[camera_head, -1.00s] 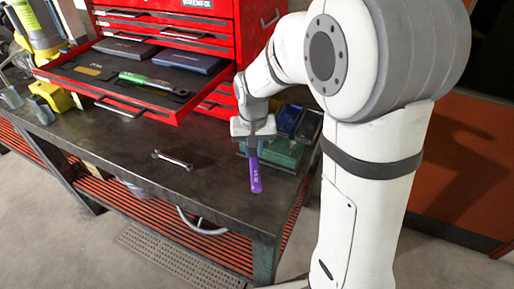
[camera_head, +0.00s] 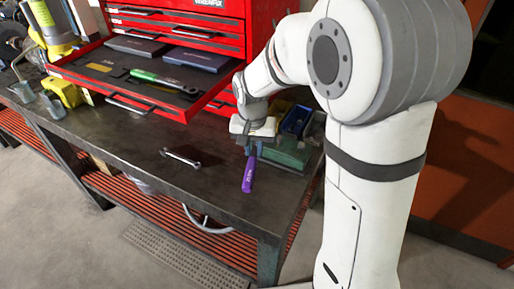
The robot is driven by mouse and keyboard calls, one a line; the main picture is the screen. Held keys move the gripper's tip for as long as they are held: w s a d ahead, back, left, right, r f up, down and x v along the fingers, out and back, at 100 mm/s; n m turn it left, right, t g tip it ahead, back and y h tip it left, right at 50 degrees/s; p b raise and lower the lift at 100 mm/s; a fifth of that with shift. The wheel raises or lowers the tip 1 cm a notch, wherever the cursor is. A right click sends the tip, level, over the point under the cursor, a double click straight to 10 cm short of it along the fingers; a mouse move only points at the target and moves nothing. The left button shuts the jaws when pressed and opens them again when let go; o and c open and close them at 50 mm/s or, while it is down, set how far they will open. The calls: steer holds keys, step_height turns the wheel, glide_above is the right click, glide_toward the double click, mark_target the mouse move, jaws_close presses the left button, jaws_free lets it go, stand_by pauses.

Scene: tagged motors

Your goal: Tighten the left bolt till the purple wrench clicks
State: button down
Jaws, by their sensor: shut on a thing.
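The purple wrench (camera_head: 249,174) hangs below my gripper (camera_head: 252,140) near the right end of the bench. My gripper is shut on the wrench's upper part, and the purple handle points down and slightly left. The wrench's head is hidden at the gripper. A green motor-like block (camera_head: 288,153) stands right behind the wrench on the bench. No bolt can be made out, and I cannot tell whether the wrench touches one.
A red tool chest (camera_head: 215,28) stands at the back, its drawer (camera_head: 95,66) open with a green wrench (camera_head: 158,78) inside. A small silver wrench (camera_head: 181,158) lies on the dark bench (camera_head: 120,150). Blue bins (camera_head: 296,120) stand behind the green block.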

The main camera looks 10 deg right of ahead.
steer(key=shift+w+a+m, duration=0.15)
steer(key=shift+a+m, duration=0.2)
steer(key=shift+m, duration=0.05)
stand_by(0.6)
steer(key=shift+r+p, duration=0.4)
steer(key=shift+r, duration=0.4)
stand_by(0.8)
steer(key=shift+r+p, duration=0.6)
steer(key=shift+r, duration=0.35)
step_height(320, 180, up, 5)
steer(key=p, duration=0.3)
